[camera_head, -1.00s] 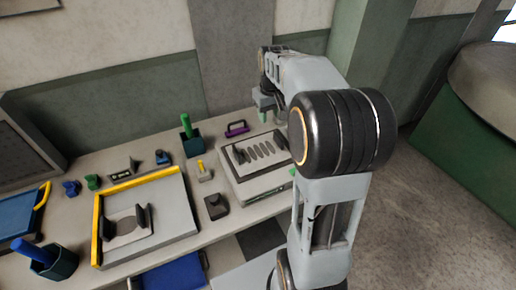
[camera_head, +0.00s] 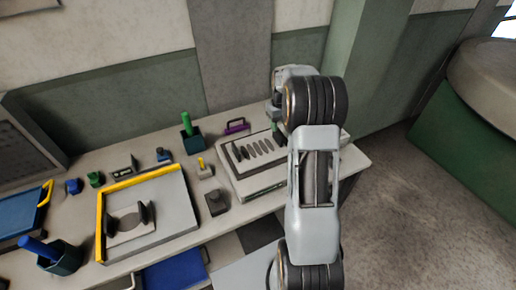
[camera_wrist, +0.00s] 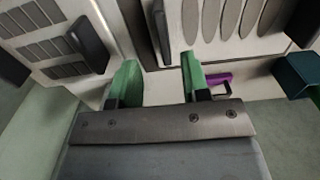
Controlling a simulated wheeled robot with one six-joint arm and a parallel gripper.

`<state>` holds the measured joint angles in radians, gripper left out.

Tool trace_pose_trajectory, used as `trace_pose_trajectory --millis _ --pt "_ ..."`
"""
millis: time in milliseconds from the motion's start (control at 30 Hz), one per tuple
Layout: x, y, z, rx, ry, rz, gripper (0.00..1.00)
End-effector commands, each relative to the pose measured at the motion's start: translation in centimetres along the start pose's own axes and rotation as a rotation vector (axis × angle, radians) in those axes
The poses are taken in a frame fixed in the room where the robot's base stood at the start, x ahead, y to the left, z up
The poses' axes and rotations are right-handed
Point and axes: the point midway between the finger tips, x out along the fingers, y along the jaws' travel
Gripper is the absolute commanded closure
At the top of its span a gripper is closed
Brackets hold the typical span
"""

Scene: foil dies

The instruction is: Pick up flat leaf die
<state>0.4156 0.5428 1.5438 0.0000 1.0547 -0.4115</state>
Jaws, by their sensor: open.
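My gripper (camera_wrist: 160,78) is open and empty, with its two green fingertips apart. In the head view my gripper (camera_head: 276,116) hangs above the far right part of a light tray (camera_head: 225,170) with a row of grey leaf-shaped forms (camera_head: 256,149). In the wrist view a dark upright piece (camera_wrist: 161,32) stands beside these forms, beyond the gap between my fingertips. A second dark block (camera_wrist: 88,44) lies further left, beside rows of dark rectangles. I cannot tell which of these is the flat leaf die. My arm hides the tray's right part in the head view.
A purple handle (camera_head: 236,126) and a dark teal cup (camera_head: 191,142) with a green tool stand behind and left of the tray. A yellow-edged tray (camera_head: 170,215) lies further left. A small dark block (camera_head: 216,202) sits between the trays.

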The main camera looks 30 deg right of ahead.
Motion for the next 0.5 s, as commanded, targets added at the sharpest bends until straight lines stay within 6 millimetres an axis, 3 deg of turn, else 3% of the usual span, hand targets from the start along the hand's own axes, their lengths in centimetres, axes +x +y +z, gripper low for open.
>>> trace_pose_trajectory --millis 500 --pt "5.1 -0.5 0.1 0.000 -0.002 -0.001 0.57"
